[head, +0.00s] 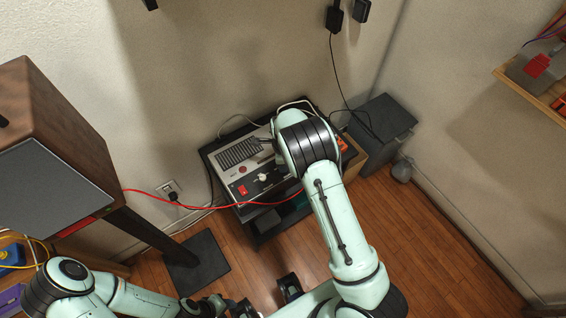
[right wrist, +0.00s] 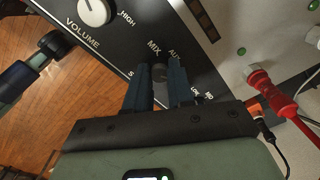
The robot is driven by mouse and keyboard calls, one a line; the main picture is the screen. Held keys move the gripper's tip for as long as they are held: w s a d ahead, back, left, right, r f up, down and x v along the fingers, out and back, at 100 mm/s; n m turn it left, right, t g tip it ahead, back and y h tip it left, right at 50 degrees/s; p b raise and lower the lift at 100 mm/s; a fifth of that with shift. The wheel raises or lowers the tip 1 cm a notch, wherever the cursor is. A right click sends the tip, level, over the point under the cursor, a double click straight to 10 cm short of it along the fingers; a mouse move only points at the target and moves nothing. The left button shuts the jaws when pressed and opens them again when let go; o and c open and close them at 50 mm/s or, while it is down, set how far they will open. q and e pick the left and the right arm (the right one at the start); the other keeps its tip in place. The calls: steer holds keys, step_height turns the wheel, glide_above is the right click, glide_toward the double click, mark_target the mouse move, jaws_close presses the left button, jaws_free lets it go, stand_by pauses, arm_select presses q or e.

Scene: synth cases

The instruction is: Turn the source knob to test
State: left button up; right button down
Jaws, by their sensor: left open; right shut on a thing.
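The source knob (right wrist: 160,72) is a small dark knob on the black front panel (right wrist: 120,40). The labels MIX and AUX show above it; other lettering is partly covered. My right gripper (right wrist: 158,85) is shut on this knob, one blue-grey finger on each side. The knob's pointer cannot be made out, and no TEST label is readable. In the head view my right arm hides this gripper and part of the grey device (head: 238,165). My left gripper (head: 267,297) is open and empty at the bottom, apart from the device.
A white volume knob (right wrist: 94,11) sits near the source knob. A red plug (right wrist: 262,80) with a red cable is close on the right. In the head view, the red cable (head: 160,193) hangs across to a wooden speaker (head: 60,130). Wooden floor (head: 440,270) is clear at right.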

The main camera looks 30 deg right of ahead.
steer(key=c, duration=1)
jaws_free()
step_height(320, 180, up, 14)
steer(key=shift+f+p, duration=0.25)
steer(key=shift+p, duration=0.4)
